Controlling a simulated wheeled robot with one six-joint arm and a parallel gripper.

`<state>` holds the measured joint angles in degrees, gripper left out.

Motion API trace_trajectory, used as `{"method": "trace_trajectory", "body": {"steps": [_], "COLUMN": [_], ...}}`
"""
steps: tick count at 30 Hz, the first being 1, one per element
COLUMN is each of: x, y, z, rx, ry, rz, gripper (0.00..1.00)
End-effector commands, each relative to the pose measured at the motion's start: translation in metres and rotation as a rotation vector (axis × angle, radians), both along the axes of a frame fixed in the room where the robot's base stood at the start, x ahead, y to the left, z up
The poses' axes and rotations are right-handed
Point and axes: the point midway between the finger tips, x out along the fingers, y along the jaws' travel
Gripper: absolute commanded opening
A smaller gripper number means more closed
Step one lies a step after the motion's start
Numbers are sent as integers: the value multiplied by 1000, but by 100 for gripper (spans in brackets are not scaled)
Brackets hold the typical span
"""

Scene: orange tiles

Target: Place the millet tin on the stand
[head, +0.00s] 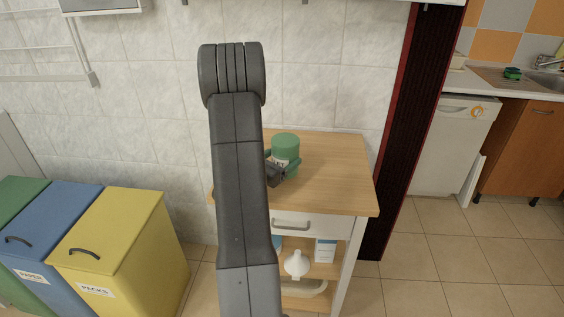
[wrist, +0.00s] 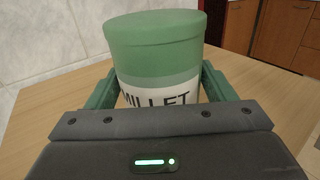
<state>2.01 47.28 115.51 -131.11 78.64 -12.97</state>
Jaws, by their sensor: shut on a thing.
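The millet tin (head: 285,147) is green with a white label and stands upright at the wooden top of the stand (head: 335,180). In the wrist view the tin (wrist: 156,50) fills the middle, with part of the word MILLET showing. My gripper (head: 284,166) is shut on the tin, one green finger on each side of it; the gripper also shows in the wrist view (wrist: 158,88). My arm hides the left part of the stand. The tin's base is hidden, so I cannot tell whether it touches the top.
The stand has a drawer with a grey handle (head: 291,226) and shelves holding a white funnel-like thing (head: 297,263) and a box (head: 325,250). Yellow (head: 112,235), blue (head: 48,225) and green bins stand at left. The stand's top is clear right of the tin.

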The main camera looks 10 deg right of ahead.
Motion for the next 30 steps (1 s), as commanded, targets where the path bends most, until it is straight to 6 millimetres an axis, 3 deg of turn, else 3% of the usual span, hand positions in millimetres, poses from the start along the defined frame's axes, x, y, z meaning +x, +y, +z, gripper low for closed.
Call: {"method": "trace_trajectory", "body": {"steps": [3,17,18,20,30], "x": [0,0,0,0,0], "y": [0,0,0,0,0], "z": [-10,-16,-15,-15,-13], "rx": [-2,-1,0,0,0], "ry": [-1,-3,-1,-1,-1], "rz": [0,0,0,0,0], "gripper": [41,41,84,96,98]}}
